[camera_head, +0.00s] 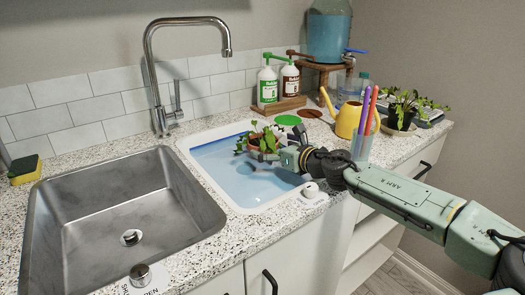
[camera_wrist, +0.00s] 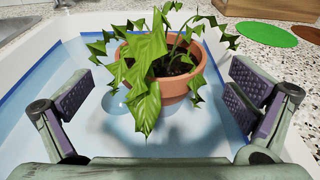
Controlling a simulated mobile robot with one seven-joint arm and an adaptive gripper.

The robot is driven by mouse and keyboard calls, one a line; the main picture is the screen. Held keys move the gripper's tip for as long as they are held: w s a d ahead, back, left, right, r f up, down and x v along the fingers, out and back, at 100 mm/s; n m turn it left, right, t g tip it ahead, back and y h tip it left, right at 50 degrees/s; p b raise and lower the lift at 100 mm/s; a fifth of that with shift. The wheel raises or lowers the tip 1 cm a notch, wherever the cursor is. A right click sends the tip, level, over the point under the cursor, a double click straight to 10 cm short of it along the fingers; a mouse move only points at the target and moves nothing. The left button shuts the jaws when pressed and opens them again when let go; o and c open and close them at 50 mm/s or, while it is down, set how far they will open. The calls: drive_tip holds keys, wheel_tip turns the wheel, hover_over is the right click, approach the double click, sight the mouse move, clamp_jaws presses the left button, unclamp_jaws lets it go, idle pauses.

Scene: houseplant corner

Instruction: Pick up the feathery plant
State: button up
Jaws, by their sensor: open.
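A plant (camera_head: 262,139) with broad, pointed green leaves stands in a terracotta pot inside the water-filled white basin (camera_head: 196,158). In the wrist view its leaves (camera_wrist: 147,62) hang over the pot's near side, and the pot (camera_wrist: 196,80) sits upright in the water. My gripper (camera_head: 277,152) is at this plant. In the wrist view my gripper (camera_wrist: 163,95) is open, one finger on each side and nearer than the pot, with nothing held. A second plant (camera_head: 403,105), with narrower, jagged leaves, stands in a dark pot at the right of the counter.
A steel sink (camera_head: 110,215) and tall faucet (camera_head: 150,75) are to the left. Behind the basin are a green disc (camera_wrist: 266,34), a red-brown disc (camera_head: 309,113) and pump bottles (camera_head: 267,86). A yellow watering can (camera_head: 347,120) and a pen cup (camera_head: 361,146) stand close to my arm.

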sight(258, 141)
drive_tip(key=shift+p+x, duration=0.6)
drive_tip(key=shift+x, duration=2.15)
